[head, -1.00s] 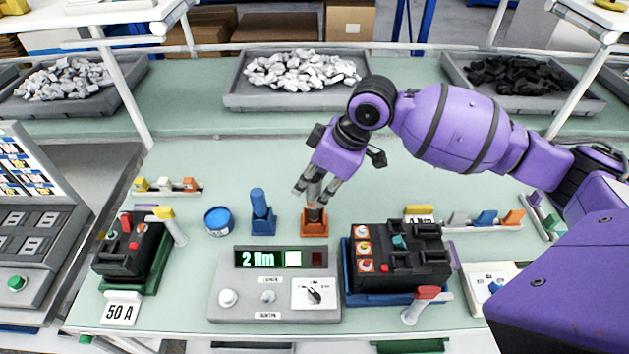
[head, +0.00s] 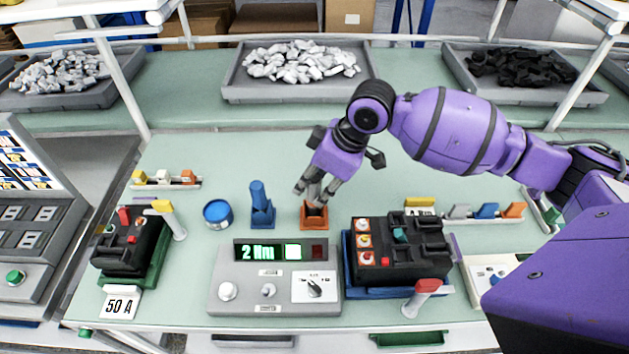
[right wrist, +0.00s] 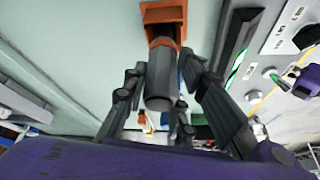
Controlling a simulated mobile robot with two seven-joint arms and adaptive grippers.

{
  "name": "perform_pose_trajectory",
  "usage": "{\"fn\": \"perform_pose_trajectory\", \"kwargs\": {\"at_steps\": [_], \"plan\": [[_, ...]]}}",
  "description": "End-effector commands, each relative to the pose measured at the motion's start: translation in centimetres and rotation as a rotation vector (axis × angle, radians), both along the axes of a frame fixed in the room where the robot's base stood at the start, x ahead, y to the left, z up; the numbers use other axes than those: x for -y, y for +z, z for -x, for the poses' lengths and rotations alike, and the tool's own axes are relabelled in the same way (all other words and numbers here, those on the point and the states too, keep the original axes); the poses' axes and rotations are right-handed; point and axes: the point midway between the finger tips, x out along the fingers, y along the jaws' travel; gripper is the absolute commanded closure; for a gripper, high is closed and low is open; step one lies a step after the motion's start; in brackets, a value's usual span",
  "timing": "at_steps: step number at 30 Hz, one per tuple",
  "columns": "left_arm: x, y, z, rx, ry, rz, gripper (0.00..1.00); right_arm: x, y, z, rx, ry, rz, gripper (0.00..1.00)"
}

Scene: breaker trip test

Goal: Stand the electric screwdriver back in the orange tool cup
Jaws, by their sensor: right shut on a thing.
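The orange tool cup (head: 314,222) stands on the green bench just behind the grey torque panel. My right gripper (head: 315,191) points down right above the cup, its fingertips close to the rim. In the right wrist view the dark grey screwdriver (right wrist: 160,80) sits between the fingers (right wrist: 165,75), with an orange band near its end toward the orange cup (right wrist: 163,13). That end is at the cup's mouth; how deep it goes inside is hard to tell. In the head view the fingers hide most of the screwdriver. My left gripper is out of view.
A blue cup with a blue tool (head: 261,207) and a round blue tin (head: 217,213) stand left of the orange cup. The torque panel (head: 262,275) and a black breaker (head: 400,255) are in front. The bench behind the cup is clear.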

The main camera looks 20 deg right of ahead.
Motion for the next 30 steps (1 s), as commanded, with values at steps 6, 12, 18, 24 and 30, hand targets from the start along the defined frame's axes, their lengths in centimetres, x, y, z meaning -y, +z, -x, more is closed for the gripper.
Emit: {"fn": "perform_pose_trajectory", "kwargs": {"at_steps": [6, 12, 18, 24, 30], "plan": [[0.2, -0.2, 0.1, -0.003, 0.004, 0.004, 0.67, 0.0, -0.5, 0.0, 0.001, 0.000, 0.000, 1.00], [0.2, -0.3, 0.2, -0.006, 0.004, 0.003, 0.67, 0.0, -0.9, 0.0, 0.002, 0.001, 0.000, 0.72], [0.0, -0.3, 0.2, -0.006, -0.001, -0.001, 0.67, 0.0, -0.8, 0.0, 0.002, 0.001, 0.000, 0.53], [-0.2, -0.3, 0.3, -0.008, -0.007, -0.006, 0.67, 0.0, -1.0, 0.1, -0.001, 0.000, 0.002, 0.53], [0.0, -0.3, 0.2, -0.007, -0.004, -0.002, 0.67, 0.4, 0.3, 0.2, 0.002, 0.000, 0.000, 0.53]]}}
